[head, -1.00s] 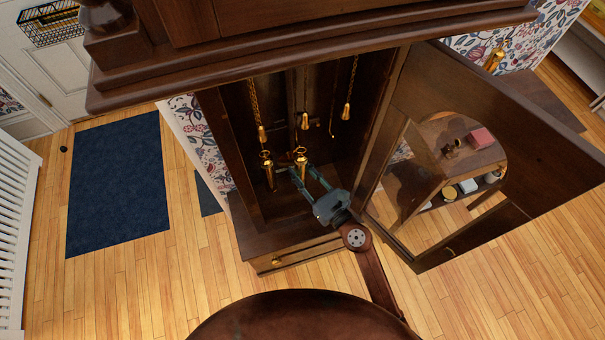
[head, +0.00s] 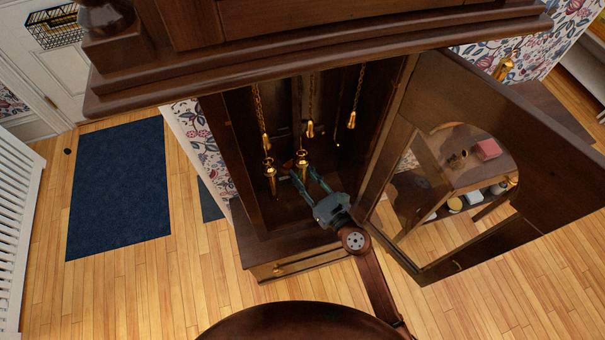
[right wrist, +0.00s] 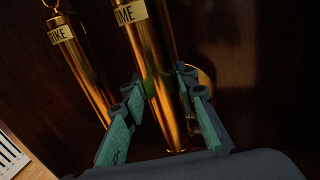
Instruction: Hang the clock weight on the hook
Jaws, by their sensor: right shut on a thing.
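My right gripper (head: 303,176) is inside the open clock case (head: 245,205), shut on a brass clock weight (head: 302,163). In the right wrist view this weight (right wrist: 152,75) is nearly upright between the fingers, its label reading "IME". The middle chain (head: 310,100) ends in a small brass piece (head: 310,130) above the held weight, with a gap between them in the picture; the hook's shape is too small to tell. A second brass weight (head: 270,180), its label partly reading "IKE" in the right wrist view (right wrist: 80,65), is below the left chain (head: 259,110). My left gripper is out of view.
A third chain (head: 358,85) hangs at right with a brass end piece (head: 351,121). The glazed case door (head: 500,170) stands open at right. The case's side wall (head: 218,150) is close at left. The case's dark hood (head: 330,45) overhangs above.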

